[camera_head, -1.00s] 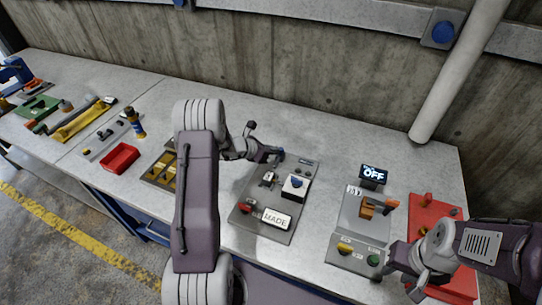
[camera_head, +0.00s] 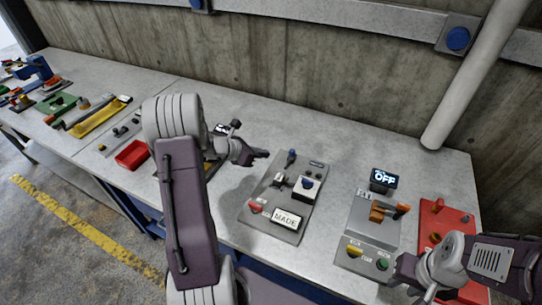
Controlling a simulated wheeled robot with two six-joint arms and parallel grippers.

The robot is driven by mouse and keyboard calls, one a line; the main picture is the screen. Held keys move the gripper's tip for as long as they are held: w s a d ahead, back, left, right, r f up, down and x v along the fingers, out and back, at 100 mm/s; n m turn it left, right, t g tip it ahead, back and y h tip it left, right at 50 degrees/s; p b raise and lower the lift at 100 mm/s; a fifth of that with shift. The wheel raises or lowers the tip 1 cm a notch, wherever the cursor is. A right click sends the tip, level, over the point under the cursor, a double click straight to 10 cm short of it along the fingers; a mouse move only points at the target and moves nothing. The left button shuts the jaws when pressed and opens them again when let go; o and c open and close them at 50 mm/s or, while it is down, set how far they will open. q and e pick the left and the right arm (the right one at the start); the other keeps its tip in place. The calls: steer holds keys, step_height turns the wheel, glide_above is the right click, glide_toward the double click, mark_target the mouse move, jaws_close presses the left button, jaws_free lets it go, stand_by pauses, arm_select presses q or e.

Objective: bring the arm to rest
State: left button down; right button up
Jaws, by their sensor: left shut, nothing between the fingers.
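My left gripper (camera_head: 258,154) is shut and empty. It hangs over the workbench, just left of the grey control panel with the MADE label (camera_head: 287,220), apart from it. The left arm rises from the bottom of the view and bends at the top left. My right gripper (camera_head: 398,283) is low at the right, near the front of the grey panel with the green button. Its fingers are small and partly hidden by its own wrist, so I cannot tell whether they are open.
A small screen reading OFF (camera_head: 384,178) stands behind the panel with the orange-handled lever (camera_head: 389,211). A red board (camera_head: 447,216) lies at the right. Bare bench lies behind the panels.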

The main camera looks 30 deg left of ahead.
arm_select(q)
steer(key=shift+v, duration=0.95)
